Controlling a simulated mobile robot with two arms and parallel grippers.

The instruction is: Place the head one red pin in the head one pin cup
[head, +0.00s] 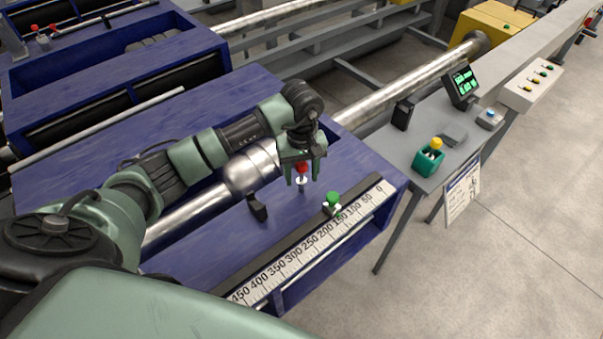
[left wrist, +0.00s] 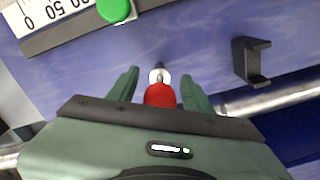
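The red pin (head: 302,168) stands upright on the blue runout table (head: 352,165), with a pale collar below its red head. My left gripper (head: 302,177) is over it, fingers pointing down, one on each side of the red head. In the left wrist view the red head (left wrist: 160,95) lies between the fingers, with a narrow gap on both sides, so the gripper looks open around it. A teal cup (head: 428,162) with a yellow-topped pin in it stands on the grey side stand at the right; it appears to be the pin cup. My right gripper is not in view.
A green-topped pin (head: 333,198) stands close by, beside the ruler strip (head: 310,253). A black bracket (head: 257,206) and a metal bar (head: 190,215) lie to the left. The grey stand also holds a small screen (head: 462,84) and a black box (head: 402,115).

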